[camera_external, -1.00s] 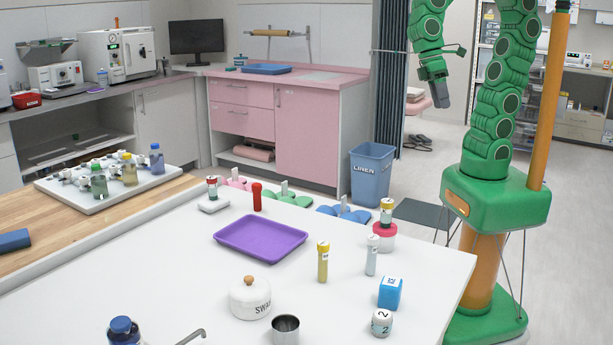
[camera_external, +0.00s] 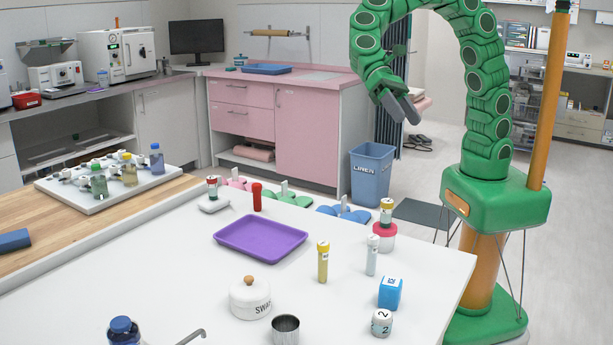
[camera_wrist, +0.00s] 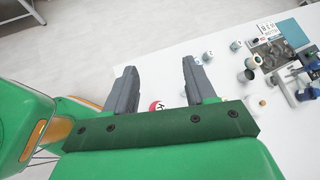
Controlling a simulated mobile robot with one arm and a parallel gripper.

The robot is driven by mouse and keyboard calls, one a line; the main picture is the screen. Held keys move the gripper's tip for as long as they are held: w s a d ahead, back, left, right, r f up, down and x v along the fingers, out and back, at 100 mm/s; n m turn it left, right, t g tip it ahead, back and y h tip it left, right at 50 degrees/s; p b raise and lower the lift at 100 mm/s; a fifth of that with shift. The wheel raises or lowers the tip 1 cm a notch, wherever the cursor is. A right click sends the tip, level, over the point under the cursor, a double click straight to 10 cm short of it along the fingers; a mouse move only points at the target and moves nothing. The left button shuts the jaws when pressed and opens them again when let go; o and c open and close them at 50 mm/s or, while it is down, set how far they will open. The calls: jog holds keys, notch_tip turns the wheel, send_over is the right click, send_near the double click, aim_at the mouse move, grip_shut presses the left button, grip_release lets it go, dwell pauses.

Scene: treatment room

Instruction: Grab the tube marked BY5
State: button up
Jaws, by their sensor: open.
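Several tubes stand on the white table, and I cannot read BY5 on any of them. One has a yellow cap and yellow contents (camera_external: 323,264). A pale one with a white cap (camera_external: 372,258) stands to its right. Another yellow-capped tube (camera_external: 386,212) stands in a round red-and-white holder (camera_external: 383,238). A solid red tube (camera_external: 257,198) and a dark-and-red tube (camera_external: 212,188) on a white base are at the back left. My gripper (camera_external: 403,107) is open and empty, high in the air above the tubes in the picture. Its two fingers (camera_wrist: 159,66) show in the wrist view.
A blue bin (camera_external: 372,176) stands on the floor behind. The table's front middle is largely clear.

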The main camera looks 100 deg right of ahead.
jog(key=shift+w+a+f+m+t+y, duration=0.3)
jog(key=shift+w+a+f+m+y, duration=0.4)
jog(key=shift+w+a+m, duration=1.35)
jog(key=shift+w+a+f+m+t+y, duration=0.3)
jog(key=shift+w+a+f+m+y, duration=0.4)
jog(key=shift+w, duration=2.55)
send_near(375, 254)
jog(key=x, duration=0.2)
jog(key=shift+s+a+f, duration=0.1)
jog(key=shift+a, duration=0.25)
jog(key=shift+f, duration=0.2)
jog(key=shift+x, duration=3.85)
jog(key=shift+a+r, duration=0.1)
jog(key=shift+r, duration=0.05)
jog(key=shift+c, duration=0.3)
grip_shut()
